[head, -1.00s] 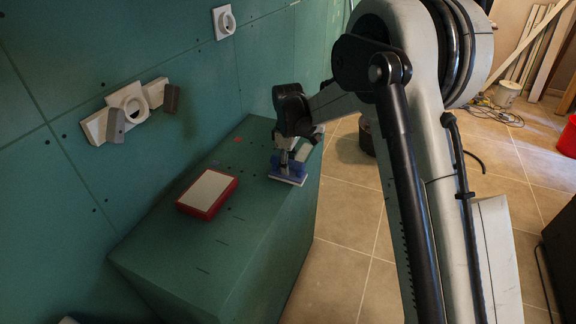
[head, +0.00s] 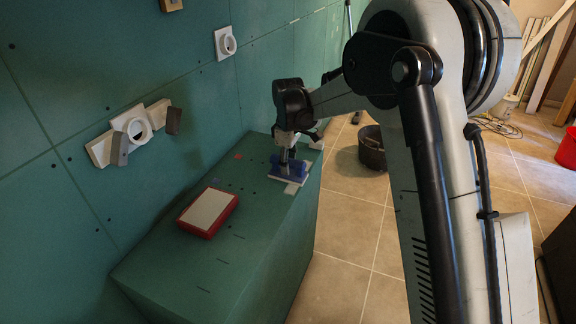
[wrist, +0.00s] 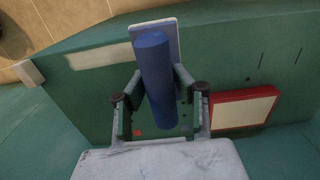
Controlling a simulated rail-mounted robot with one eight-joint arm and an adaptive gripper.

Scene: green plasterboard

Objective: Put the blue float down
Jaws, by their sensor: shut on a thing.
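The blue float (head: 290,169) has a blue handle and a pale flat plate. In the head view it is at the far right end of the green plasterboard box top, level and low; I cannot tell whether the plate touches the surface. My gripper (head: 287,160) is above it, pointing down, shut on the handle. In the wrist view the blue float (wrist: 158,75) stands between the two fingers of my gripper (wrist: 160,98), with its plate showing beyond the handle.
A red-rimmed tray with a pale face (head: 208,211) lies on the green box top (head: 245,250), left of the float. White sockets with grey blocks (head: 135,130) are on the green wall. A black bucket (head: 372,148) stands on the tiled floor. Box top between tray and float is clear.

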